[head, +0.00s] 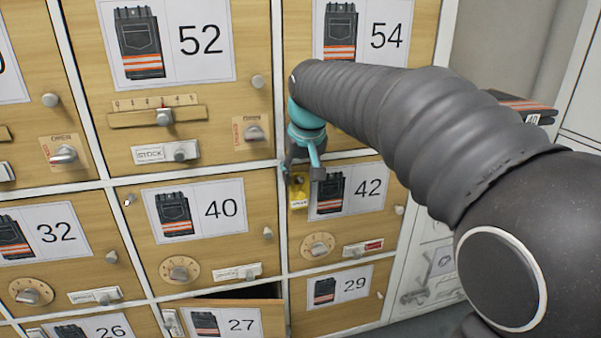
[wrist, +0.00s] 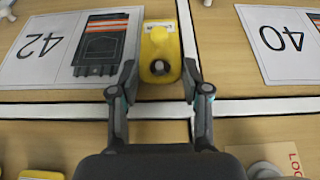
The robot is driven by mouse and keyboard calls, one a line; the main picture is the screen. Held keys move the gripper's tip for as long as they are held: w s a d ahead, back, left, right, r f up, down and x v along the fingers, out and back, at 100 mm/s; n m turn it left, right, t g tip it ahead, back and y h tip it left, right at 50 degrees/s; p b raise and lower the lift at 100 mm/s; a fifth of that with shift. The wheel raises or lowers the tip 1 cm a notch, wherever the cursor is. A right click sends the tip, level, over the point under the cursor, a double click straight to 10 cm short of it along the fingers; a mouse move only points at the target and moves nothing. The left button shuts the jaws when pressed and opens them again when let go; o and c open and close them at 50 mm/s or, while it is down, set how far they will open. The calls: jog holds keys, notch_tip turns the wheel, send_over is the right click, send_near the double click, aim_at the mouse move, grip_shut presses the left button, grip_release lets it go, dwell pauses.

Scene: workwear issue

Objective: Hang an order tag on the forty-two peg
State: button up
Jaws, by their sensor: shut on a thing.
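A yellow order tag (head: 299,196) is at the upper left corner of the forty-two door (head: 377,205), left of its picture card. My gripper (head: 303,176) is just above the tag, at its top end. In the wrist view, which is upside down, the tag (wrist: 158,40) lies between the fingertips (wrist: 160,76), with a dark round opening near its gripped end. The jaws are shut on the tag.
The forty door (head: 255,190) is to the left, with a small peg (head: 128,200) at its upper left. The door numbered 27 (head: 265,321) stands ajar below. Knobs and slide latches protrude from several doors. A yellow item (wrist: 42,175) shows at the wrist view's bottom left.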

jog(key=o, duration=0.9)
jog(key=v, duration=1.2)
jog(key=s+d+f, duration=0.2)
jog(key=s+f, duration=0.1)
jog(key=f, duration=0.5)
jog(key=s+d+f+m+p, duration=0.1)
jog(key=s+d+f+p, duration=0.2)
jog(key=s+d, duration=0.3)
jog(key=s+d+f+m+t+h+p, duration=0.1)
jog(key=s+d, duration=0.6)
jog(key=s, duration=0.8)
jog(key=shift+s+d+f+m+p, duration=0.3)
jog(key=shift+f+m+p, duration=0.3)
jog(key=shift+f+p, duration=0.75)
